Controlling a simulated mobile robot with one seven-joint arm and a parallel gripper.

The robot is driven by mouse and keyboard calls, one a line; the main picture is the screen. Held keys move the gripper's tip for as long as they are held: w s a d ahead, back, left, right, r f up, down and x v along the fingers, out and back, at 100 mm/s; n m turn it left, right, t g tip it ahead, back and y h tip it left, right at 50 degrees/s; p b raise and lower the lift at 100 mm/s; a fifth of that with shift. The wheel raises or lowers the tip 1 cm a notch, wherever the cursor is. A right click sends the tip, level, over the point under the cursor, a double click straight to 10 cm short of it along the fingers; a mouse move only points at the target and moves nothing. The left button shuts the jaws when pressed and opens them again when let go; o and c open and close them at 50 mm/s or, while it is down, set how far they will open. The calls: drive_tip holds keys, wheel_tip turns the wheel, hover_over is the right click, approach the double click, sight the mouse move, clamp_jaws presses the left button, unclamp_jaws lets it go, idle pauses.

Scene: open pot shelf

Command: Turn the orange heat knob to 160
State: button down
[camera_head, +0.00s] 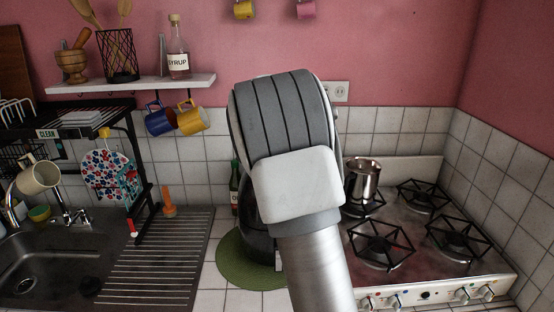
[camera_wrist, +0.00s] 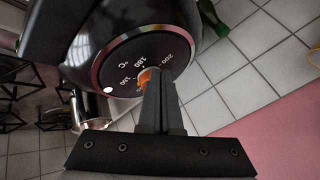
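The black rounded appliance (camera_wrist: 105,40) fills the upper left of the wrist view, with a copper-coloured ring around its dial face. The knob's pointer is hidden. In the head view the appliance (camera_head: 257,232) is mostly behind my arm, and the knob and fingers are hidden.
The appliance stands on a round green mat (camera_head: 231,258). A stove (camera_head: 412,225) with a metal pot (camera_head: 363,180) is to its right. The sink (camera_head: 55,270) and drainboard (camera_head: 155,262) are to its left. A green bottle (camera_head: 234,190) stands close behind. Mugs hang under the shelf (camera_head: 130,83).

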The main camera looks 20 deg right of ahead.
drive_tip(key=m, duration=0.1)
drive_tip(key=w+m+h, duration=0.1)
drive_tip(key=shift+a+m+g, duration=0.3)
drive_tip(key=shift+a+g, duration=0.05)
drive_tip(key=shift+g, duration=0.05)
drive_tip(key=shift+w+d+m+g+h, duration=0.1)
drive_tip(key=shift+w+m+g+h, duration=0.2)
drive_tip(key=shift+m, duration=0.25)
drive_tip(key=shift+w+m+g+h, duration=0.1)
drive_tip(key=shift+m+g+h, duration=0.1)
drive_tip(key=shift+m+h, duration=0.3)
drive_tip(key=shift+w, duration=0.2)
drive_tip(key=shift+w+d, duration=0.1)
